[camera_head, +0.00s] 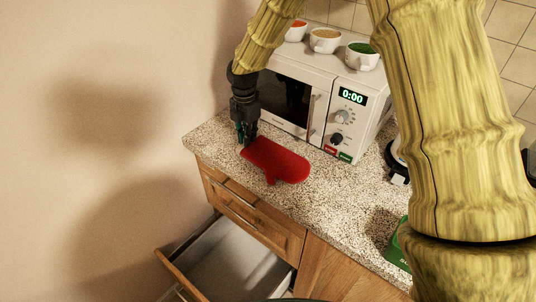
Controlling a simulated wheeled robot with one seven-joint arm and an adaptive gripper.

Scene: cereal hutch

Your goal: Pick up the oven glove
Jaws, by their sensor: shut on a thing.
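The red oven glove (278,162) lies on the speckled countertop (216,136) in front of the microwave, near the counter's front edge. My gripper (246,143) points down at the glove's left end. It is shut on that end of the glove. The fingertips are small and dark here, so the exact grip is hard to make out. Most of the glove still appears to rest flat on the counter.
A white microwave (318,100) stands behind the glove, with several cups, one of them green-filled (362,56), on top. A drawer (225,262) below the counter is pulled open. A green box (398,247) is at the right, partly behind my arm.

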